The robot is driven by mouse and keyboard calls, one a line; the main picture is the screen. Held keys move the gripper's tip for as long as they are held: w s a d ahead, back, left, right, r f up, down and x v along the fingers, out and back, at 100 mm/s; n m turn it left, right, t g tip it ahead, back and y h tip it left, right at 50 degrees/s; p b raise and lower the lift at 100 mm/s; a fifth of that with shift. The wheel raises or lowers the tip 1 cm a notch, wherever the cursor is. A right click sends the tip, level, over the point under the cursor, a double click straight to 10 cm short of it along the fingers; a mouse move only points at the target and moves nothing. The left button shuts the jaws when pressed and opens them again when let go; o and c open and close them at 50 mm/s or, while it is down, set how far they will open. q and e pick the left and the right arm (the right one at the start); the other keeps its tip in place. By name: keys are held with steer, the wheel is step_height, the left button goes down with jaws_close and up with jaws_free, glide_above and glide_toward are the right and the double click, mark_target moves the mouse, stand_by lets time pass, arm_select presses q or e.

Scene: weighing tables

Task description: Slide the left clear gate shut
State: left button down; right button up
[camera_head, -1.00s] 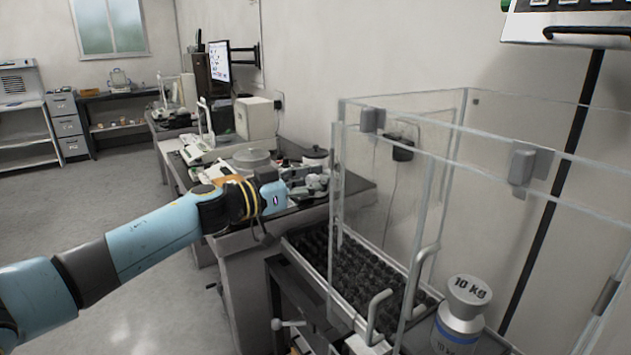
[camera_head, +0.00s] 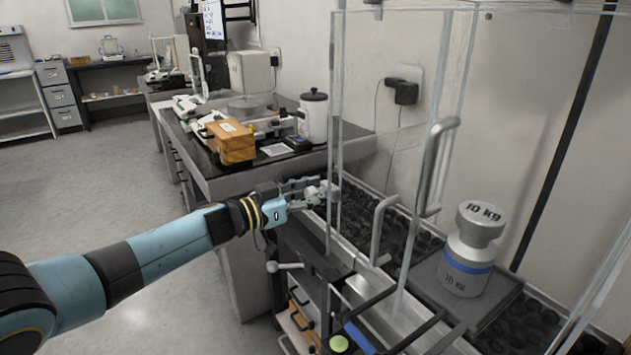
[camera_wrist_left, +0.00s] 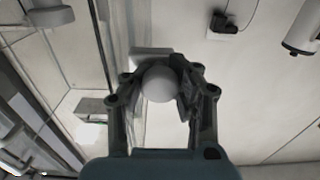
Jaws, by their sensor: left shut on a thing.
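The clear gate (camera_head: 354,100) stands upright at the left of the clear enclosure, with a grey bar handle (camera_head: 383,226) near its lower part. My left gripper (camera_head: 322,191) is at the gate's left edge, low down. In the left wrist view my left gripper (camera_wrist_left: 160,95) is shut on a pale, round-ended knob (camera_wrist_left: 160,84) between its fingers. I cannot tell how the knob joins the gate. Another clear panel with a taller grey handle (camera_head: 436,160) stands to the right. My right gripper is out of view.
A 10 kg weight (camera_head: 470,262) stands on a dark plate inside the enclosure, over a bed of dark lumps (camera_head: 403,232). Behind my left gripper is a grey bench with an orange box (camera_head: 230,145) and a white canister (camera_head: 314,118). Open floor (camera_head: 160,300) lies to the left.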

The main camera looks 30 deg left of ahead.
arm_select(q)
steer(key=f, duration=0.1)
steer(key=f+b, duration=0.1)
steer(key=f, duration=0.2)
steer(key=shift+s+f+b, duration=0.25)
steer(key=shift+s+b, duration=0.05)
steer(key=shift+b, duration=0.1)
steer(key=shift+a, duration=0.1)
steer(key=c, duration=1.5)
jaws_free()
steer(key=shift+o, duration=1.4)
steer(key=shift+s+a+r, duration=0.15)
steer(key=shift+a+r, duration=0.05)
steer(key=shift+d, duration=0.1)
steer(key=v, duration=1.1)
steer(key=shift+s+a, duration=0.2)
steer(key=shift+s, duration=0.15)
steer(key=shift+f, duration=0.1)
